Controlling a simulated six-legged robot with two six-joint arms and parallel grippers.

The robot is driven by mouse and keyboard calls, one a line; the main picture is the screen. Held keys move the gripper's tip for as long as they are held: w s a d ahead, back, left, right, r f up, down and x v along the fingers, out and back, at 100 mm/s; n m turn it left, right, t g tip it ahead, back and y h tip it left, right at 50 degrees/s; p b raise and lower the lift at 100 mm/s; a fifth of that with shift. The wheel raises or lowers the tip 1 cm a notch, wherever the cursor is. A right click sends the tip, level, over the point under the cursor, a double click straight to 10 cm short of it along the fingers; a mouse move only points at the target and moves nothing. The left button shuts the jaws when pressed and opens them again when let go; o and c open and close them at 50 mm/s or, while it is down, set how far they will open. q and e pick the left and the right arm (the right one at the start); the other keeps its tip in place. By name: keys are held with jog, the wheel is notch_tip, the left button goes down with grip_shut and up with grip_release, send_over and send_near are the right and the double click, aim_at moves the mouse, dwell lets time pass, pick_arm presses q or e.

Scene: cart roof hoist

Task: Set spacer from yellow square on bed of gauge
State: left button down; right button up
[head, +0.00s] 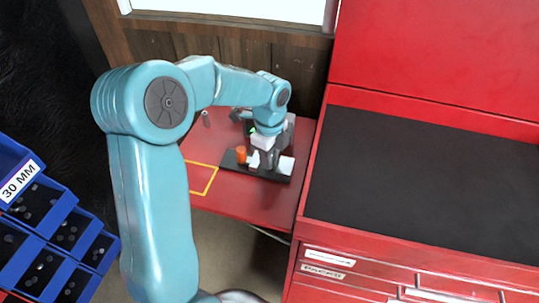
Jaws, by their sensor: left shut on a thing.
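The yellow square (213,179) is an outline on the red table, partly hidden behind my left arm; its visible part is bare. The gauge (268,176) has a flat black base to the right of it, with a dark upright part behind my wrist. My left gripper (265,161) points down over the gauge's bed and is shut on the spacer, which the fingers mostly hide. I cannot tell whether the spacer touches the bed. My right gripper is not in view.
An orange cylinder (241,155) and a white block (286,165) are on the black base, close to the fingers. A small grey cylinder (206,119) stands on the table behind. A red cabinet (400,257) is at right, blue bins (42,215) at left.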

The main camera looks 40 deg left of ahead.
pick_arm(q)
jog(key=shift+f, duration=0.2)
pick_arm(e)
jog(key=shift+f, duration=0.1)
pick_arm(q)
jog(key=c, duration=0.8)
grip_release()
jog(key=shift+r, duration=0.1)
